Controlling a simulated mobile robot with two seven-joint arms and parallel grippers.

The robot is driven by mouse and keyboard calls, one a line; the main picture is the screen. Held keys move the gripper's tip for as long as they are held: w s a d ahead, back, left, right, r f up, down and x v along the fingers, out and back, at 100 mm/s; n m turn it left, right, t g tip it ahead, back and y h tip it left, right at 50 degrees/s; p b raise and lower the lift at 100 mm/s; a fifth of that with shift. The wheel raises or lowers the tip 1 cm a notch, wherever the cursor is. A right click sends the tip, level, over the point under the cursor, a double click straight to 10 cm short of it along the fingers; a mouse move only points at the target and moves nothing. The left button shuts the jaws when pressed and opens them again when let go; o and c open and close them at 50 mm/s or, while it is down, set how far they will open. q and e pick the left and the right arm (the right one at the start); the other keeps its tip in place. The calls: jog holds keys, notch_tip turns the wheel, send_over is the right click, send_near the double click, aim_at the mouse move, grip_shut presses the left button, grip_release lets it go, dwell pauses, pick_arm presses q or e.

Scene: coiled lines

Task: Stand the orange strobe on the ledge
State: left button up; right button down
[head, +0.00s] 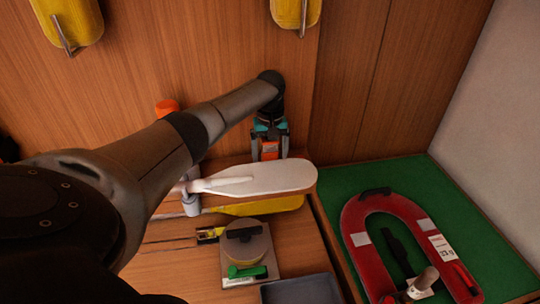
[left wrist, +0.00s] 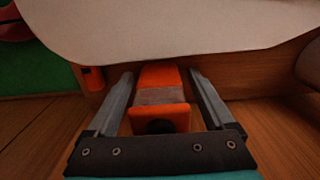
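The orange strobe (head: 269,150) is between the two fingers of my left gripper (head: 270,157), near the wooden back wall. In the left wrist view the strobe (left wrist: 162,76) shows an orange body with a grey band and a dark round spot on its near end. The gripper's fingers (left wrist: 162,78) stand on both sides of it with narrow gaps, so the gripper looks open around it. A wooden ledge (head: 238,160) runs along the foot of the wall, partly hidden by the arm and a white paddle. My right gripper is out of view.
The white paddle (head: 265,179) lies just in front of the gripper, above a yellow one (head: 262,207). Another orange item (head: 167,105) shows behind my arm. A red horseshoe buoy (head: 360,227) lies on green matting (head: 342,182) at right. A grey tray (head: 300,290) is in front.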

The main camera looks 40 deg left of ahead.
pick_arm(q)
jog(key=shift+r, duration=0.15)
notch_tip(320, 180, up, 8)
jog(key=shift+f, duration=0.2)
dwell(0.8)
